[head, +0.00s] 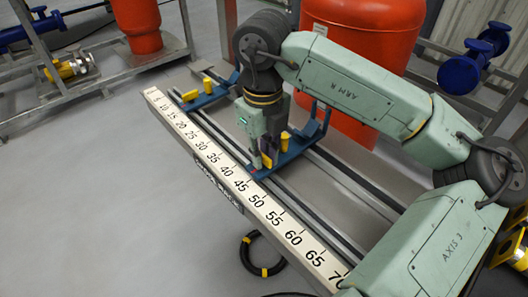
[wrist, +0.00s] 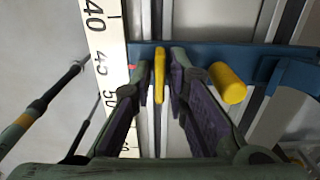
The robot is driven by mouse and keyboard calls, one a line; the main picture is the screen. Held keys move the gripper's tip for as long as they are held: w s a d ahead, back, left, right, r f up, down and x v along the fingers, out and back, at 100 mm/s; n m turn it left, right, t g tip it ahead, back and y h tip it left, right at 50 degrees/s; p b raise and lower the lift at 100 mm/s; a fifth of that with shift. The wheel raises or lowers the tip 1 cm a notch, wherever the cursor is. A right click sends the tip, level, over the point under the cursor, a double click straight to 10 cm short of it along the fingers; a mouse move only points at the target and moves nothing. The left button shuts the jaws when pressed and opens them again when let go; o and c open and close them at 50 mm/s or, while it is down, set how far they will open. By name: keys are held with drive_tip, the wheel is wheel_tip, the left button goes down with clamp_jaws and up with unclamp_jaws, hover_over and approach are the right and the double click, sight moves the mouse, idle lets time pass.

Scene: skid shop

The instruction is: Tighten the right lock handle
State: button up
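The right blue carriage (head: 292,157) sits across the rails beside the ruler, near the 45 to 50 marks. Its yellow lock handle (wrist: 159,75) shows edge-on in the wrist view, pointing along the rails; a small part (head: 266,160) shows in the head view. My gripper (wrist: 161,74) points down over the carriage, with one dark finger on each side of the handle. Narrow gaps show between handle and fingers, so it looks open and not clamped. A round yellow knob (wrist: 228,83) stands just right of the fingers. My gripper (head: 265,160) partly hides the handle in the head view.
The left blue carriage (head: 212,97) with a yellow handle (head: 189,96) and knob (head: 208,84) is farther up the rails. The white ruler beam (head: 232,178) runs alongside. A red tank (head: 352,60) stands close behind my arm. A black cable coil (head: 262,262) lies on the floor.

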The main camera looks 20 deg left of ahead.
clamp_jaws()
drive_tip(key=shift+f+n+b, duration=0.1)
drive_tip(key=shift+n+b, duration=0.25)
drive_tip(key=shift+n, duration=0.05)
drive_tip(key=shift+n+b, duration=0.55)
drive_tip(key=shift+n, duration=0.85)
